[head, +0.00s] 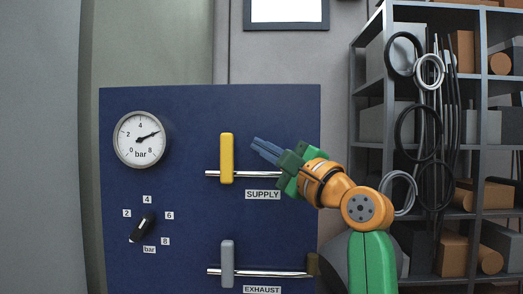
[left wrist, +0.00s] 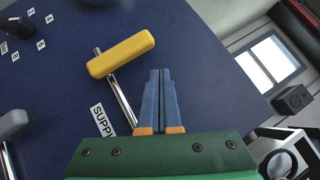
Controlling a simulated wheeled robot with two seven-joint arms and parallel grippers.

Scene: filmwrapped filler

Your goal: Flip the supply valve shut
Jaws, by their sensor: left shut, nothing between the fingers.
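The supply valve's yellow handle (head: 226,158) stands upright on the blue panel (head: 180,230), crosswise to its silver pipe (head: 252,174), above the SUPPLY label (head: 262,195). The handle also shows in the left wrist view (left wrist: 121,54), left of and beyond the fingertips. My left gripper (head: 256,144) is shut and empty, its blue fingers together. In the head view its tips are just right of the handle's upper half, with a visible gap. The fingers also show in the left wrist view (left wrist: 161,72). My right gripper is not in view.
The grey exhaust handle (head: 227,263) stands upright on a lower pipe. A round gauge (head: 140,139) points between 4 and 8 bar. A black knob (head: 143,227) sits below it. A shelf (head: 355,130) with boxes, hoses and coils stands on the right.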

